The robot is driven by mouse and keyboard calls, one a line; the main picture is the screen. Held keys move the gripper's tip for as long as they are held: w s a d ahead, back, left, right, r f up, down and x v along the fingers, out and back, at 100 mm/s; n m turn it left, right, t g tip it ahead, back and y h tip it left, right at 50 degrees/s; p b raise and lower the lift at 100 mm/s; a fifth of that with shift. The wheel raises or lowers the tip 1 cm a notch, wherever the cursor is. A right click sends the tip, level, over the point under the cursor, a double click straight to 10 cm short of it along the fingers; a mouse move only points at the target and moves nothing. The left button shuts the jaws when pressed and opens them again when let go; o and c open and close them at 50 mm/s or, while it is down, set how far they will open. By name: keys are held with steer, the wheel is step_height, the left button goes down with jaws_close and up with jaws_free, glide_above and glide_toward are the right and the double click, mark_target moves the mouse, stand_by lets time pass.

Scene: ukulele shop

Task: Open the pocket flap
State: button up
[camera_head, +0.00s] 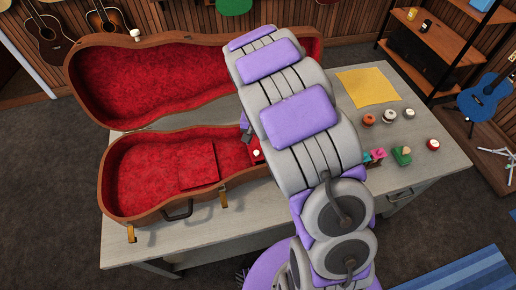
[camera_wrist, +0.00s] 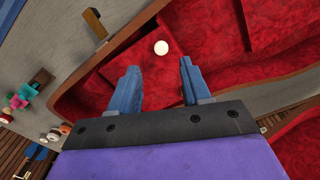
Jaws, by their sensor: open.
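An open ukulele case (camera_head: 110,200) with red plush lining lies on the table, its lid tipped back. A red pocket flap (camera_head: 254,143) with a small white knob (camera_head: 256,153) shows in its lower half, partly hidden by my arm. In the wrist view, the white knob (camera_wrist: 161,47) stands out on the red surface just beyond the fingertips. My gripper (camera_wrist: 158,68) is open, its two blue fingers spread over the case with nothing between them. The knob lies roughly centred ahead of the gap. I cannot tell if the fingers touch the lining.
A raised red panel (camera_head: 198,165) stands inside the case. The grey table (camera_head: 300,225) carries a yellow cloth (camera_head: 367,87), several small round items and coloured pegs (camera_head: 376,155) at right. Latches (camera_head: 131,234) and a handle (camera_head: 177,212) edge the case front.

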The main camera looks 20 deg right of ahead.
mark_target(256, 152)
steer(key=f, duration=0.3)
steer(key=a+f, duration=0.1)
steer(key=f, duration=0.1)
steer(key=shift+f, duration=0.2)
steer(key=shift+d+f, duration=0.4)
steer(key=shift+d, duration=0.45)
steer(key=shift+a, duration=0.4)
steer(key=shift+c, duration=0.6)
steer(key=shift+a, duration=0.4)
steer(key=c, duration=0.3)
steer(key=shift+d, duration=0.4)
steer(key=c, duration=0.4)
jaws_close()
steer(key=shift+a, duration=0.1)
